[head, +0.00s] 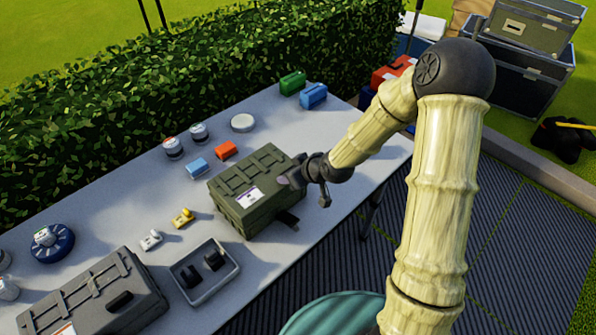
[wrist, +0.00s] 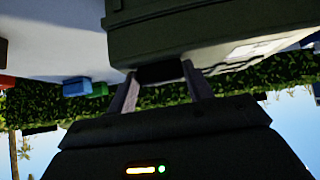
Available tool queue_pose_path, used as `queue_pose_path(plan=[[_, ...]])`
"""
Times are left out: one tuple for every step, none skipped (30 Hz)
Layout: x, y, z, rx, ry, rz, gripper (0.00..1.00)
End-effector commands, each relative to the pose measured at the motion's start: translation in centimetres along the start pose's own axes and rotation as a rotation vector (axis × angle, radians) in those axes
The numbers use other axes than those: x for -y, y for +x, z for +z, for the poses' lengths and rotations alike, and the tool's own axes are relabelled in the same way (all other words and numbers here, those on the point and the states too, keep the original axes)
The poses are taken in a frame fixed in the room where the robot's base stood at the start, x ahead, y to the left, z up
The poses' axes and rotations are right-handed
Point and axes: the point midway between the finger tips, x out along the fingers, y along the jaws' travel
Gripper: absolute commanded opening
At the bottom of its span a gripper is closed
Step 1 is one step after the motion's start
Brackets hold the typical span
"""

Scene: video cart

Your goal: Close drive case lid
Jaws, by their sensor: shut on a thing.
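A dark green case (head: 243,205) with a ribbed lid (head: 262,172) and a white label stands in the middle of the table. Its lid lies down over the body; whether a thin gap is left at the front I cannot tell. My gripper (head: 292,179) is at the case's right side. In the wrist view the case (wrist: 200,35) fills the top, and my gripper (wrist: 162,82) has its two fingers on either side of a small black tab (wrist: 160,73) against the case. The fingers are shut on this tab. A dark piece (head: 288,219) sticks out low on the case.
Small blue and orange boxes (head: 226,150), several lenses or jars and a white disc (head: 243,122) lie behind. A hedge borders the far table edge.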

Motion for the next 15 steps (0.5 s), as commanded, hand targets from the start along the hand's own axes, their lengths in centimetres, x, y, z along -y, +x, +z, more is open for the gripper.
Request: queue_pose_path(plan=[[0.07,-0.04,0.07,0.004,0.000,-0.003,0.28],[0.07,-0.04,0.08,0.004,0.000,-0.003,0.55],[0.06,-0.04,0.09,0.005,0.000,-0.003,0.63],[0.06,-0.04,0.09,0.005,0.000,-0.003,0.69],[0.07,-0.03,0.09,0.005,0.000,-0.003,0.73],[0.08,-0.03,0.09,0.005,0.000,-0.003,0.73],[0.08,-0.03,0.09,0.005,0.000,-0.003,0.73],[0.07,-0.03,0.09,0.005,0.000,-0.003,0.73],[0.07,-0.03,0.08,0.005,0.000,-0.003,0.73],[0.06,-0.03,0.08,0.005,0.000,-0.003,0.73],[0.05,-0.03,0.08,0.005,0.001,-0.003,0.73],[0.04,-0.03,0.08,0.005,0.001,-0.003,0.73],[0.03,-0.03,0.08,0.005,0.001,-0.002,0.73],[0.02,-0.03,0.08,0.004,0.001,-0.002,0.73],[0.00,-0.04,0.08,0.004,0.001,-0.002,0.73]])
